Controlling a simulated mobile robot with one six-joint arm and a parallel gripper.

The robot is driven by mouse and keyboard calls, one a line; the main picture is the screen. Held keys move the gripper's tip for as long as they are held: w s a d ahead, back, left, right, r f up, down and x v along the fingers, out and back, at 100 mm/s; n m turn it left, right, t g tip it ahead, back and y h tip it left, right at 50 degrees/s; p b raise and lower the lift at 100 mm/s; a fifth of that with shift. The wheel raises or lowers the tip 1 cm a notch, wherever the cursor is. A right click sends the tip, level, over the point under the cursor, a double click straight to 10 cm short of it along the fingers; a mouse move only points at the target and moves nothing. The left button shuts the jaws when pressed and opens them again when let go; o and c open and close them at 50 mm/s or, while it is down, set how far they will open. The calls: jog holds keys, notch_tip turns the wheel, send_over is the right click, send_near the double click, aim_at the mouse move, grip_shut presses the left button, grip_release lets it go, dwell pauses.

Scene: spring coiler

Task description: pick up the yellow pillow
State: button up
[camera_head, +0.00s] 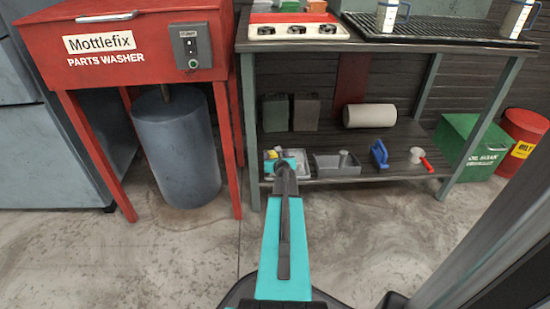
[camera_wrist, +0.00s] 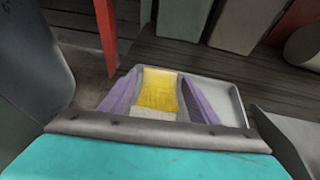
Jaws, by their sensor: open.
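The yellow pillow (camera_wrist: 158,88) lies in a shallow grey tray (camera_wrist: 232,108) on the lower shelf of the bench. A pale whitish patch adjoins its near end. In the head view a small yellow bit (camera_head: 271,154) shows just past my wrist; my arm hides most of the rest. My gripper (camera_wrist: 160,77) is open, with one purple finger on each side of the pillow in the wrist view. I see no finger closed on it. I cannot tell how far down the fingers reach beside it.
To the right on the shelf are a grey bin (camera_head: 338,168), a blue tool (camera_head: 379,154) and a red-handled item (camera_head: 420,158). A beige roll (camera_head: 370,116) lies behind. The bench top (camera_head: 390,44) overhangs the shelf. A red parts washer (camera_head: 130,40) stands left.

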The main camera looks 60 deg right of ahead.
aim_at(276, 156)
dwell(0.4)
jog(key=c, duration=0.8)
jog(key=shift+r, duration=0.2)
notch_tip(276, 156, up, 10)
jog(key=p, duration=0.7)
jog(key=shift+f+p, duration=0.15)
jog(key=shift+p, duration=0.25)
